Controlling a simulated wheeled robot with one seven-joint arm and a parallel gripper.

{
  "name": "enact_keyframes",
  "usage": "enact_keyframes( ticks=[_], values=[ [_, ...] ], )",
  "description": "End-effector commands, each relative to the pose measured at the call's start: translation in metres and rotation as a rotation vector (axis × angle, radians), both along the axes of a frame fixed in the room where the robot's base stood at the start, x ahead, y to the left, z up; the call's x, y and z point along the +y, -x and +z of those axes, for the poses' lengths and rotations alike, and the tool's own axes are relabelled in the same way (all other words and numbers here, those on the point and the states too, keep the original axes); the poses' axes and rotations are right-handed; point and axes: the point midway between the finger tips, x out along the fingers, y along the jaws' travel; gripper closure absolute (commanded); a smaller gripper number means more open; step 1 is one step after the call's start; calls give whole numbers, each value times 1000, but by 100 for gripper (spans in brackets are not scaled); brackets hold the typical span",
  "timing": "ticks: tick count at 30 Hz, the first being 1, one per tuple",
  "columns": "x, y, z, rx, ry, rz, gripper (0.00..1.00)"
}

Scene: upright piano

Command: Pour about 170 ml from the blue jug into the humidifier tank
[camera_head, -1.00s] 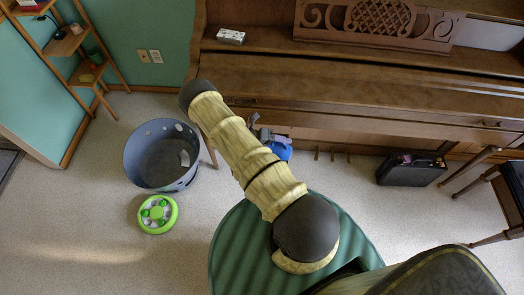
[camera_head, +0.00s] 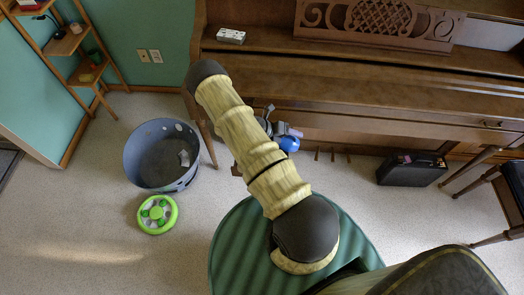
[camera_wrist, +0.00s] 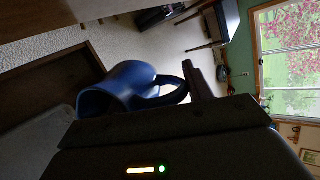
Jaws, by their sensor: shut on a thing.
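The blue jug (camera_head: 289,144) shows small and partly hidden behind my gripper, below the piano's keyboard edge in the head view. In the wrist view the jug (camera_wrist: 122,88) is close and lies tilted in the picture, with its loop handle on the right. My gripper (camera_head: 270,122) is mostly hidden behind my arm in the head view. It is shut on the jug, at the handle side; the exact contact is dark in the wrist view. I cannot identify the humidifier tank for certain. A pale translucent shape (camera_wrist: 38,142) sits at the lower left of the wrist view.
The brown upright piano (camera_head: 400,90) stands behind the jug. A blue-grey bin (camera_head: 133,165) and a green round toy (camera_head: 158,214) are on the floor at left. A black case (camera_head: 411,170) and a stool (camera_head: 515,185) stand at right. Carpet between them is clear.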

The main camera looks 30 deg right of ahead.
Motion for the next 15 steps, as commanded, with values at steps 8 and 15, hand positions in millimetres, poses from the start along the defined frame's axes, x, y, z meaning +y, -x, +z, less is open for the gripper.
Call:
enact_keyframes(
  ticks=[8,15],
  values=[
    [-1,0,1,0,2,-1,100],
    [-6,-3,-2,-37,-24,8,100]
  ],
)
